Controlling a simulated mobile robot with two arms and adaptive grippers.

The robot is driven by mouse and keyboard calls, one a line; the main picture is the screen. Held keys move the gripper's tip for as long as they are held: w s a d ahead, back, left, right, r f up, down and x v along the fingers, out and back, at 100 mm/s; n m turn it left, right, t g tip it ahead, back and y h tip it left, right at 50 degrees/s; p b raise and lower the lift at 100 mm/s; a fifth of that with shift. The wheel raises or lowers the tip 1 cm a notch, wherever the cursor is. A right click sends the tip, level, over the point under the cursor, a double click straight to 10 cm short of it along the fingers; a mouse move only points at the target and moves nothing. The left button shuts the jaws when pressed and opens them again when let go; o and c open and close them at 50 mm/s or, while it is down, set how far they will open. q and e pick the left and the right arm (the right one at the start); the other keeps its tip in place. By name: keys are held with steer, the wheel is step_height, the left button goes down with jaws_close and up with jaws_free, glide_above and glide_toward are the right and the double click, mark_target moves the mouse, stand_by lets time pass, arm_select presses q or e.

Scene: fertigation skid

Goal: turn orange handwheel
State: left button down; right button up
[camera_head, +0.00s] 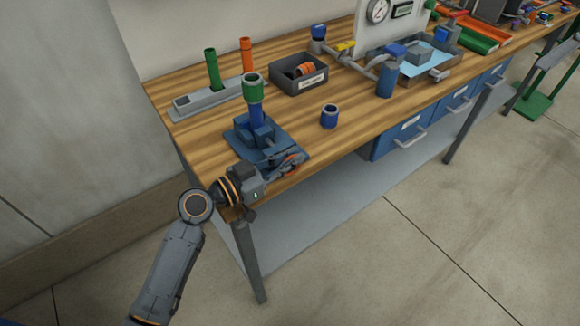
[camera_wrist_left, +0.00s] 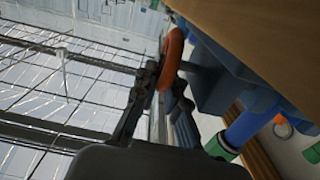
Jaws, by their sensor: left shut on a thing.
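The orange handwheel (camera_head: 294,159) sits at the front of a blue vise (camera_head: 244,131) near the left front corner of the workbench. The vise holds an upright blue pipe with a green collar (camera_head: 253,86). My left gripper (camera_head: 284,159) reaches in from the left and is shut on the handwheel's rim, covering part of it. In the left wrist view the handwheel (camera_wrist_left: 174,57) appears as an orange ring at the fingers (camera_wrist_left: 157,82). My right gripper is not in view.
A blue cup-like fitting (camera_head: 329,116) stands right of the vise. Behind are a grey rack (camera_head: 197,102) with green and orange tubes and a dark bin (camera_head: 299,86) with orange rings. Blue drawers (camera_head: 399,139) hang under the bench. The floor in front is clear.

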arm_select(q)
steer(key=shift+r, duration=0.15)
steer(key=c, duration=1.7)
jaws_free()
steer(key=shift+s+a, duration=0.3)
steer(key=shift+a, duration=0.15)
steer(key=v, duration=1.1)
